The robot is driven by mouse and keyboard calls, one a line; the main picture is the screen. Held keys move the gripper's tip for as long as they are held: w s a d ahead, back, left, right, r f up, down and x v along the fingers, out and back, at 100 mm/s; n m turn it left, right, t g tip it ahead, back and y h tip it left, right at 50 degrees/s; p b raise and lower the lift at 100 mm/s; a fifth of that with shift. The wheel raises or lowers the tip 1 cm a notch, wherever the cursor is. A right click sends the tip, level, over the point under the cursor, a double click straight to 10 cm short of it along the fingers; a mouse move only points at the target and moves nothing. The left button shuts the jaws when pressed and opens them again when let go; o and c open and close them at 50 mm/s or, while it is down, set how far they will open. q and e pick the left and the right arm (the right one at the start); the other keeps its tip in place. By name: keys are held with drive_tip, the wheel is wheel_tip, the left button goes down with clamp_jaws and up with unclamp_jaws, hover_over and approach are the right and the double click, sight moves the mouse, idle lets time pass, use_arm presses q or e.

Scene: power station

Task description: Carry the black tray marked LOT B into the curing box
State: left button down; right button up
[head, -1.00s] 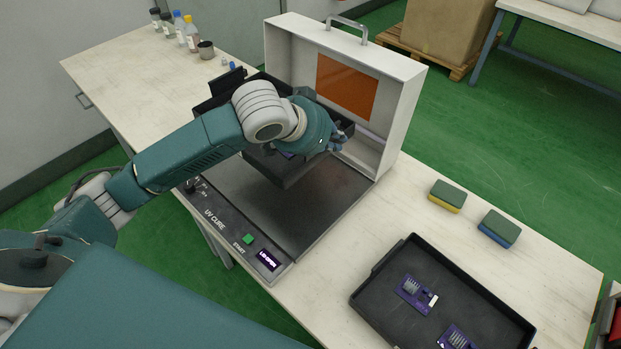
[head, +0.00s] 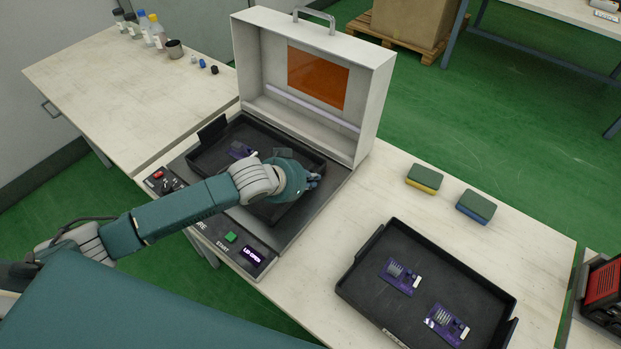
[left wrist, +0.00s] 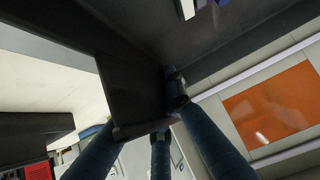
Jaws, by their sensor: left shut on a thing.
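A black tray (head: 218,160) is over the base of the white curing box (head: 372,108), inside its open lid. It looks nearly level; I cannot tell whether it rests on the base. A purple circuit board (head: 241,150) lies in it. My left gripper (head: 312,182) is at the tray's right side, shut on its edge. The left wrist view shows the fingers (left wrist: 165,110) on a dark upright piece of the tray (left wrist: 135,90). My arm hides part of the tray, and no LOT mark is readable on it. My right gripper is not in view.
A second black tray (head: 365,265) with two purple boards stands on the bench at right; its front label is unreadable. Two sponges (head: 424,178) (head: 475,206) lie behind it. Bottles and a cup (head: 175,49) stand at the back left. The box display (head: 254,255) reads LID OPEN.

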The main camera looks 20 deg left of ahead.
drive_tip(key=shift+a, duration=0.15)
use_arm(q)
drive_tip(key=c, duration=2.1)
unclamp_jaws()
drive_tip(key=shift+f, duration=0.15)
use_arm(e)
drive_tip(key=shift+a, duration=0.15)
use_arm(q)
drive_tip(key=v, duration=1.2)
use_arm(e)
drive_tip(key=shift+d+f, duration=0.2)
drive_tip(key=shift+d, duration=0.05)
use_arm(q)
drive_tip(key=shift+s, duration=0.15)
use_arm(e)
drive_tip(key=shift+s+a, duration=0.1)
